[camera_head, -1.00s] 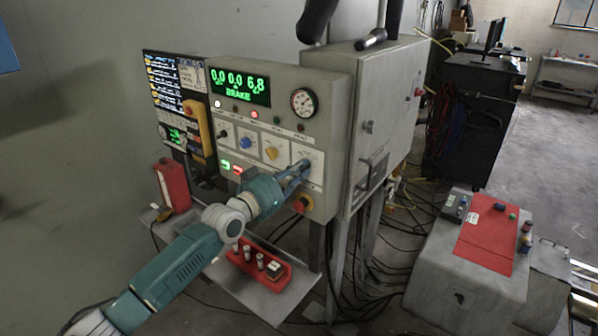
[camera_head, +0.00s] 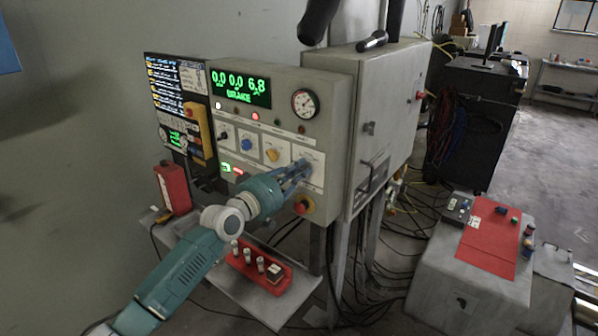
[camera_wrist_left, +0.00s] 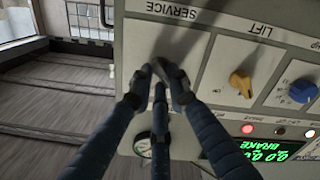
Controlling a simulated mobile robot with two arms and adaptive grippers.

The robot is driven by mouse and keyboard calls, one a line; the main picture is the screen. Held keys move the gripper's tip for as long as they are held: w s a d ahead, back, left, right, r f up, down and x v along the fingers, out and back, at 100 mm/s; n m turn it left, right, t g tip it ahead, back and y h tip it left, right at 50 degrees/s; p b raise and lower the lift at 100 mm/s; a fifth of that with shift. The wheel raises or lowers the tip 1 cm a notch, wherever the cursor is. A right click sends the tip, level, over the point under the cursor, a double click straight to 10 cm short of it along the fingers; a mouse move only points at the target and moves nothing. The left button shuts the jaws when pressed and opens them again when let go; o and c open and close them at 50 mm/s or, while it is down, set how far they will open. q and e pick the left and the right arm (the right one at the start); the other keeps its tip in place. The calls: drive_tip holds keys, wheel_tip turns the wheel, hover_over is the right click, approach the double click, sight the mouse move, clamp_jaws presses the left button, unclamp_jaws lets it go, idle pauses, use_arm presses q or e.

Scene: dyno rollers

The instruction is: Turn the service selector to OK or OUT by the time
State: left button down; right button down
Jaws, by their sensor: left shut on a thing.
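The service selector sits at the right end of the row of knobs on the grey control panel (camera_head: 284,82). My left gripper (camera_head: 303,167) is at this selector, its dark blue fingers closed together around it. In the left wrist view the fingertips (camera_wrist_left: 158,72) meet just by the upside-down SERVICE label (camera_wrist_left: 175,12). The fingers hide the knob, so I cannot tell which mark it points to. My right gripper is not in view.
Left of the selector are a yellow lift knob (camera_head: 271,155) and a blue knob (camera_head: 246,145). A shelf holds a red tray (camera_head: 277,284). A grey cabinet (camera_head: 388,110) adjoins the panel's right side.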

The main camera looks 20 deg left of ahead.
use_arm(q)
drive_tip(key=shift+f, duration=0.15)
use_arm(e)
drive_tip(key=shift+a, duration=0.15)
use_arm(q)
drive_tip(key=c, duration=1.7)
unclamp_jaws()
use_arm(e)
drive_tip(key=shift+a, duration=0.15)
use_arm(q)
drive_tip(key=shift+o, duration=0.2)
drive_tip(key=shift+s, duration=0.15)
drive_tip(key=v, duration=1.1)
drive_tip(key=shift+s, duration=0.35)
drive_tip(key=shift+a, duration=0.15)
